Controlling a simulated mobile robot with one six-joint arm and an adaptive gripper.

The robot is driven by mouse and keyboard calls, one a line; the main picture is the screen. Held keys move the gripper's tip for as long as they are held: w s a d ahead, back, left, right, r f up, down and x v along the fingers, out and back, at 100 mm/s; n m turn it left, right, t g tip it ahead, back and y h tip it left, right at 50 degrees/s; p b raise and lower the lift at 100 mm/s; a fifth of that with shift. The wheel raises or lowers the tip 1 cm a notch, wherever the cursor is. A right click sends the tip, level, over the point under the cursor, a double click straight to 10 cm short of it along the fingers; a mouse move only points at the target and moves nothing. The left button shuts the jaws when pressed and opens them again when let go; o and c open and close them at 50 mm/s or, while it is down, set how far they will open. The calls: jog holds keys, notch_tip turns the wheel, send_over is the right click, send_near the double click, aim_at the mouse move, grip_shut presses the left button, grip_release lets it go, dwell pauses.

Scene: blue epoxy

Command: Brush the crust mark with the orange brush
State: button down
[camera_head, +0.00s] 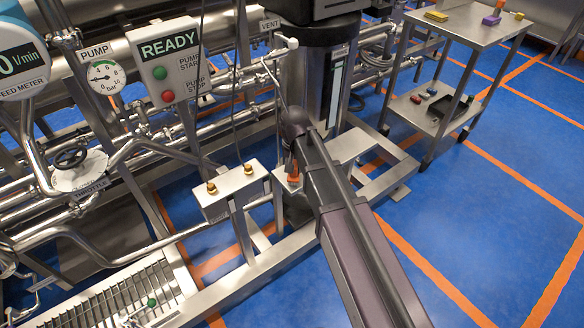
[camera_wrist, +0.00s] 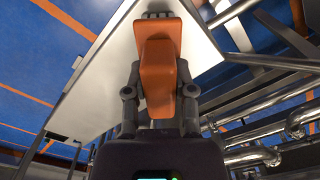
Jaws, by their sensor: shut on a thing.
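The orange brush (camera_head: 293,179) is at the end of my arm, by a metal plate on the skid frame. In the wrist view my gripper (camera_wrist: 159,91) is shut on the orange brush (camera_wrist: 158,62), one finger on each side of its body. The dark bristles (camera_wrist: 156,15) point away from me, over a pale metal plate (camera_wrist: 103,82). I cannot tell whether the bristles touch the plate. I do not make out the crust mark in either view; the brush and my arm cover part of the plate.
A metal box with two brass fittings (camera_head: 229,190) stands just left of the brush. A dark-and-steel column (camera_head: 328,85) rises behind it. Pipes, a READY panel (camera_head: 167,60) and a pump gauge (camera_head: 104,76) fill the left. A steel cart (camera_head: 466,28) stands at the right; blue floor is open there.

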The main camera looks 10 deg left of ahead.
jog(key=shift+w+d, duration=0.1)
jog(key=shift+w+d+f, duration=0.15)
jog(key=shift+w+d, duration=1.05)
jog(key=shift+w, duration=0.1)
dwell(0.3)
jog(key=shift+s+a, duration=1.35)
jog(key=shift+s, duration=0.15)
jog(key=shift+s, duration=0.1)
jog(key=shift+s+a, duration=1.25)
jog(key=shift+a, duration=0.05)
